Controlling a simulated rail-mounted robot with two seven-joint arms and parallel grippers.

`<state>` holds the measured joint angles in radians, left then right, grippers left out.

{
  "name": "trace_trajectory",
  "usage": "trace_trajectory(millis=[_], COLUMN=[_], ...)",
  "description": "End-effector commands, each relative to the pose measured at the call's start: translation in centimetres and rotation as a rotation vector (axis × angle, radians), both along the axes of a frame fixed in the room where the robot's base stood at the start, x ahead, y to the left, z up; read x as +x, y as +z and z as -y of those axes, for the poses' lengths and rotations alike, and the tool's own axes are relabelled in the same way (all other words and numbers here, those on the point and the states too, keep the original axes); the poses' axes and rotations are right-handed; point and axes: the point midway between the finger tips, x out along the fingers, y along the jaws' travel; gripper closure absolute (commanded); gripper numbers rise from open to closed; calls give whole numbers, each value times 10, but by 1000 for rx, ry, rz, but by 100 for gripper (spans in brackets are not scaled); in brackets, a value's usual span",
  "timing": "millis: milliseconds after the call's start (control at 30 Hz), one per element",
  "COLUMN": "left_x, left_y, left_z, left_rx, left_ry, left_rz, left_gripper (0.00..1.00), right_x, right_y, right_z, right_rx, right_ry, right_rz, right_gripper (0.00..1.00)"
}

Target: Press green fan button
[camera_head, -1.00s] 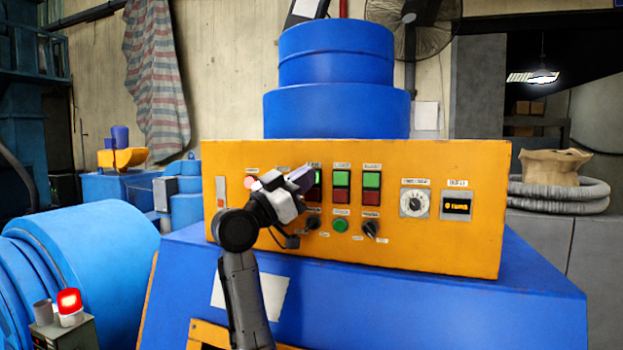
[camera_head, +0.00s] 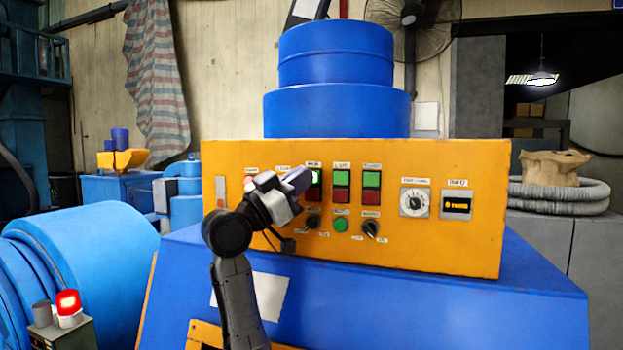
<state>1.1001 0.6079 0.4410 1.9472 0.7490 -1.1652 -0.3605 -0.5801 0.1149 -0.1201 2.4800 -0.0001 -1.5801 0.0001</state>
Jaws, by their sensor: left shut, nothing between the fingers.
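The orange control panel (camera_head: 270,255) faces me with three green-over-red button pairs. The middle green button (camera_head: 342,179) and right green button (camera_head: 372,179) are in plain view. My left gripper (camera_head: 300,180) is shut and empty, its tip just left of the left green button and partly overlapping its edge. I cannot tell whether they touch. Part of the left pair's red button (camera_head: 314,195) shows below. My right gripper is not in view.
Below the buttons are two black knobs (camera_head: 371,228) and a round green button (camera_head: 341,225). A dial (camera_head: 415,203) and small display (camera_head: 457,205) are at right. A red lamp (camera_head: 68,303) glows at lower left. The space before the panel's right half is clear.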

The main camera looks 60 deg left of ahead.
Motion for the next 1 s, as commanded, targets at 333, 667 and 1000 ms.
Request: trace_trajectory(millis=[333, 667, 1000], left_x=[-25, -36, -36], left_y=[0, 0, 0], left_z=[21, 29, 29], left_rx=[3, 1, 0], left_ry=[2, 1, 1], left_rz=[2, 1, 0], left_gripper=[100, 100, 100], right_x=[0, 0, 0], right_y=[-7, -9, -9], right_z=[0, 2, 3], right_rx=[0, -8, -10], right_ry=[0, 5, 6], right_rz=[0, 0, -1], right_gripper=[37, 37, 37])
